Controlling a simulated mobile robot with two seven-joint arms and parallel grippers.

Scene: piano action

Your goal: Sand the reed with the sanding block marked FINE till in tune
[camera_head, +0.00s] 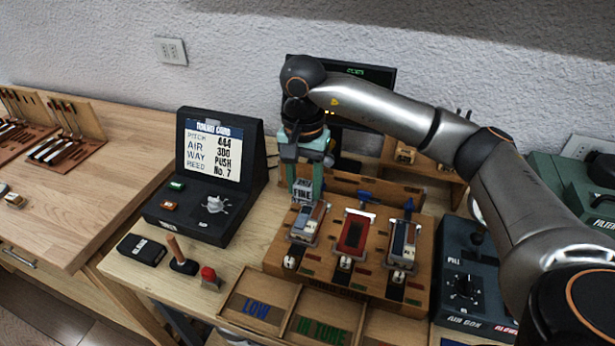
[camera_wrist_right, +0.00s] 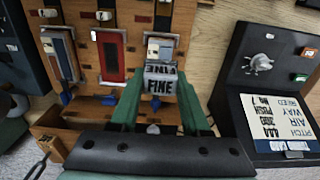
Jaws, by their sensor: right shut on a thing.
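My right gripper (camera_head: 304,190) points down over the wooden reed stand (camera_head: 275,262). Its green fingers are shut on the grey sanding block (camera_head: 302,192), whose face reads FINE. In the right wrist view the block (camera_wrist_right: 160,84) sits between the fingertips, at the end of the left reed plate (camera_head: 308,222). I cannot tell whether it touches the reed. That plate also shows in the wrist view (camera_wrist_right: 162,48). A red plate (camera_head: 354,234) and a blue-grey plate (camera_head: 402,243) lie to its right in the head view. My left gripper is not in view.
The tuning card (camera_head: 212,150) reads pitch 444, air 300, way push, reed No. 7. A dark display (camera_head: 375,72) stands behind my arm. Trays marked LOW (camera_head: 255,308) and IN TUNE (camera_head: 318,331) are in front. An air box (camera_head: 465,285) is right; a black BLANK block (camera_head: 142,249) is left.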

